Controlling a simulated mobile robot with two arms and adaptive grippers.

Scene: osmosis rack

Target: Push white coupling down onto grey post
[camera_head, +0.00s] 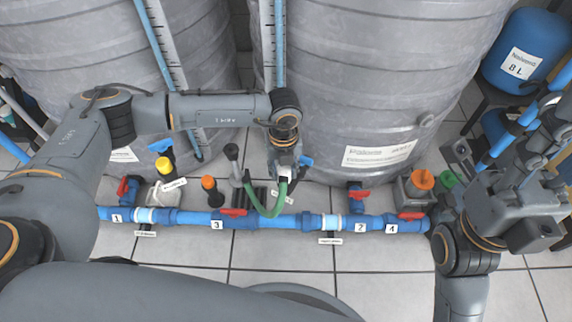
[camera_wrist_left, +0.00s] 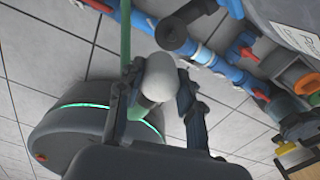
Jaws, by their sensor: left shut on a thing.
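My left gripper (camera_head: 285,165) hangs in the middle of the head view, in front of the tanks. It is shut on the white coupling (camera_head: 283,172), which has a green hose on it. In the left wrist view, the rounded white coupling (camera_wrist_left: 160,77) sits between the two fingers. A dark grey round end, likely the post (camera_wrist_left: 174,36), shows just beyond the coupling in the wrist view. My right gripper (camera_head: 466,163) is at the right; its jaws are unclear.
A blue pipe (camera_head: 188,217) with red valves and numbered labels runs across the front. The green hose (camera_head: 267,215) loops in front of it. Large grey tanks (camera_head: 360,75) stand behind. Orange-topped fittings (camera_head: 208,184) stand nearby. Tiled floor (camera_head: 205,255) is clear in front.

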